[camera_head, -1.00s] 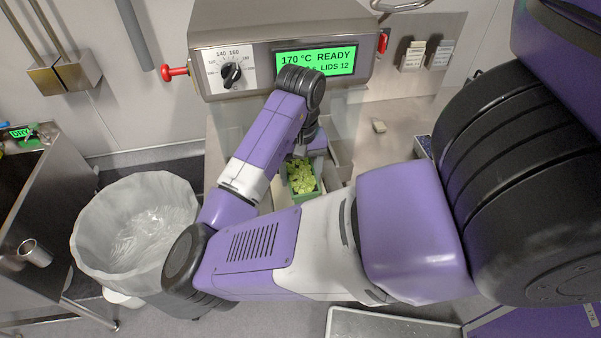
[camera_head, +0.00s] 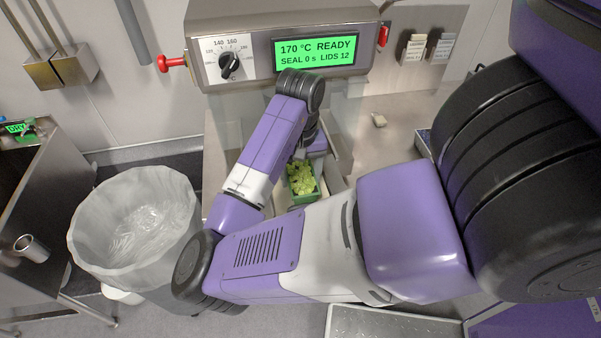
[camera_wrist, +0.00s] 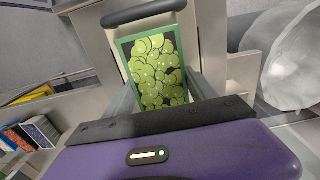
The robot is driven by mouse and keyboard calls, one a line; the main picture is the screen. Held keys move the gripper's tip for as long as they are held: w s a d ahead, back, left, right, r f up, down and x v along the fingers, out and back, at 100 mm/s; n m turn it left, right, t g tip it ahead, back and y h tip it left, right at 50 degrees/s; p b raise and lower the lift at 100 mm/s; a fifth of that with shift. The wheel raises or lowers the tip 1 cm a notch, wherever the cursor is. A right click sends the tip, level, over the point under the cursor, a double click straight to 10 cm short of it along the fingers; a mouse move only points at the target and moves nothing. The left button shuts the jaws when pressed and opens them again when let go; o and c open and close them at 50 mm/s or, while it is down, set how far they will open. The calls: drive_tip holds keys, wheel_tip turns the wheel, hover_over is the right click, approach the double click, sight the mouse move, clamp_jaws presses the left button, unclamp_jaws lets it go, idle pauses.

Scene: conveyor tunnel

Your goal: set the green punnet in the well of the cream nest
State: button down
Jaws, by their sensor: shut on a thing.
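The green punnet (camera_head: 305,199) holds pale green round pieces and shows just below my gripper in the head view. In the wrist view the punnet (camera_wrist: 121,50) stands out in front of my gripper (camera_wrist: 165,98), between the grey fingers. My gripper is shut on it. Pale surfaces lie on both sides of the punnet; the one at right (camera_wrist: 238,72) may be part of the cream nest, but I cannot tell for sure. The well is hidden by the punnet and my arm, so I cannot tell whether the punnet is in it.
The sealing machine's display (camera_head: 316,54) reads 170 °C READY, SEAL 0 s, LIDS 12. A red knob (camera_head: 172,63) sticks out at its left. A lined bin (camera_head: 135,225) stands at left. A black handle (camera_wrist: 143,13) lies just beyond the punnet. The bench at right is mostly clear.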

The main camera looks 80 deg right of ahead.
sight(300, 174)
drive_tip(key=shift+f+b, duration=0.5)
drive_tip(key=shift+f, duration=0.4)
drive_tip(key=shift+c, duration=1)
unclamp_jaws()
drive_tip(key=shift+r, duration=0.2)
wheel_tip(300, 174, up, 8)
drive_tip(key=shift+f+p, duration=0.2)
drive_tip(key=shift+p, duration=0.5)
